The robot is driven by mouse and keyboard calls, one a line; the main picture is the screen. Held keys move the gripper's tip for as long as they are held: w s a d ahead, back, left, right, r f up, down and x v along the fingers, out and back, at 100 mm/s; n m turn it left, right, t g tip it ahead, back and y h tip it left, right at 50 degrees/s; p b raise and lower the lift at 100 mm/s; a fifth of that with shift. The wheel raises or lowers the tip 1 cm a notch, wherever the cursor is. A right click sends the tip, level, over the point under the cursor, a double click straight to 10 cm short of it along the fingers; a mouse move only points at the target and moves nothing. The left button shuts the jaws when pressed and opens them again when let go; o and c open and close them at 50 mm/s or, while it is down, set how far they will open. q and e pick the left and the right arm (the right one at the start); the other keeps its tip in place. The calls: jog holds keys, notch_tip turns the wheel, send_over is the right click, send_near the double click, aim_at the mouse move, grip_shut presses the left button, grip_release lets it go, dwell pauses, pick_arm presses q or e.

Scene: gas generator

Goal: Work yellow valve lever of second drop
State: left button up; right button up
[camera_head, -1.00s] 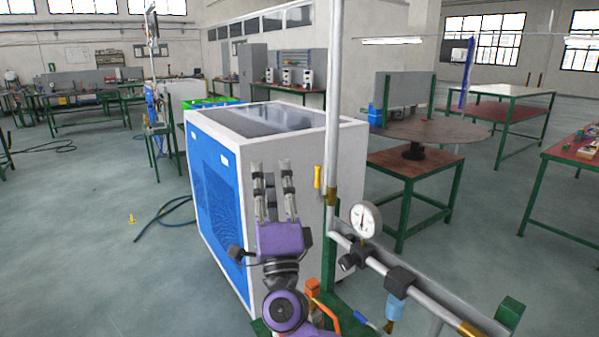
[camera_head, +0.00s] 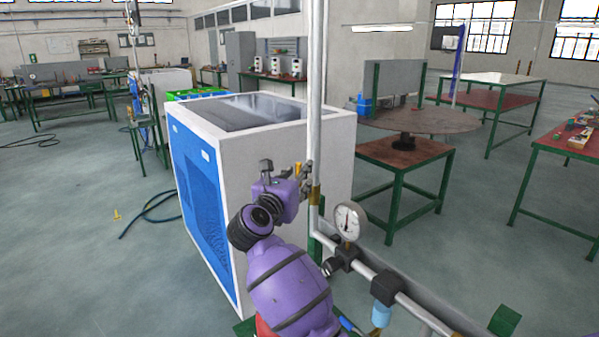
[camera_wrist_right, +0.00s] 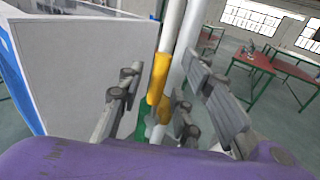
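The yellow valve lever (camera_head: 297,168) stands upright beside the vertical grey pipe (camera_head: 317,90), partly hidden by my gripper. My right gripper (camera_head: 306,178) is at the lever and the pipe, its fingers turned toward the right. In the right wrist view the yellow lever (camera_wrist_right: 159,78) shows between the spread fingers of the right gripper (camera_wrist_right: 160,98), with the pipe just behind it. The fingers look apart from the lever; whether either touches it I cannot tell. My left gripper is in neither view.
A white and blue cabinet (camera_head: 210,220) stands close on the left of the gripper. A pressure gauge (camera_head: 349,221) and a sloping pipe with black fittings (camera_head: 385,287) lie to the lower right. A round-topped table (camera_head: 420,120) stands behind.

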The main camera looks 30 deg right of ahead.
jog(key=shift+x, duration=0.9)
jog(key=shift+c, duration=0.5)
grip_shut()
